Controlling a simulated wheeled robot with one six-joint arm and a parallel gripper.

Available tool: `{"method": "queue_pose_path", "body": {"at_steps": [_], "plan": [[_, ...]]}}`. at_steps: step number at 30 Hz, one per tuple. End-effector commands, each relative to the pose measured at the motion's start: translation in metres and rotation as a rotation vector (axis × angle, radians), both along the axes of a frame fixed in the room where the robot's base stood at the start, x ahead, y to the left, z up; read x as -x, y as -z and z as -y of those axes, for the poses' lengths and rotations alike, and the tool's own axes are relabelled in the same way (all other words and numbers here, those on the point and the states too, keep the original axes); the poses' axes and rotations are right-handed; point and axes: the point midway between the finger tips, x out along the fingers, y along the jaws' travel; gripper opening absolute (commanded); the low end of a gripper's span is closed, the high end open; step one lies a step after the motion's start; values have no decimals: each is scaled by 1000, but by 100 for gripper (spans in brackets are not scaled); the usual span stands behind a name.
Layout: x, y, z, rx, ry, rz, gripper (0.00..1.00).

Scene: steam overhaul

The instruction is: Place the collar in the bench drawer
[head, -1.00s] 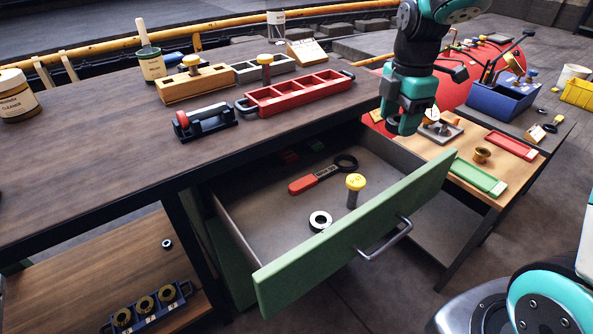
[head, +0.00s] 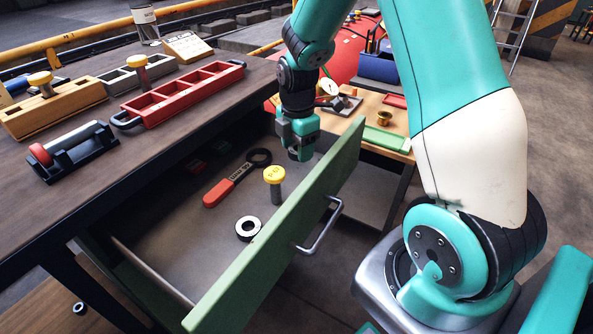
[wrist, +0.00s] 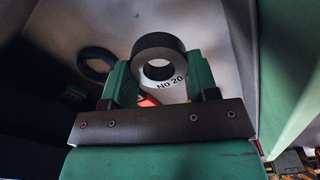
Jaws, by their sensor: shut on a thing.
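My gripper (head: 300,150) hangs over the far right end of the open bench drawer (head: 290,235). In the wrist view it is shut on the collar (wrist: 143,46), a thick ring with dark sides and a pale face, between the green jaws. Lettering "No 20" shows at the collar's lower right. In the head view the collar is mostly hidden by the jaws. The drawer has a green front and a grey floor, which lies below the collar.
In the drawer lie a red-handled tool with a black ring (head: 226,187), a yellow-topped plug (head: 274,176) standing upright, and a pale ring (head: 242,235). The floor toward the left is bare. A red tray (head: 185,98) stands on the bench (head: 150,145).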

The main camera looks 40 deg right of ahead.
Motion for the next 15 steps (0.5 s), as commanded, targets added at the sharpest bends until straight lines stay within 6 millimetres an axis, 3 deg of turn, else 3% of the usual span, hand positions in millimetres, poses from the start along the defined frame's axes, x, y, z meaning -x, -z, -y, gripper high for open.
{"method": "queue_pose_path", "body": {"at_steps": [1,8,15], "plan": [[1,11,0,0,1,-2,22],[0,28,0,0,1,0,22],[0,63,0,0,1,-1,22]]}}
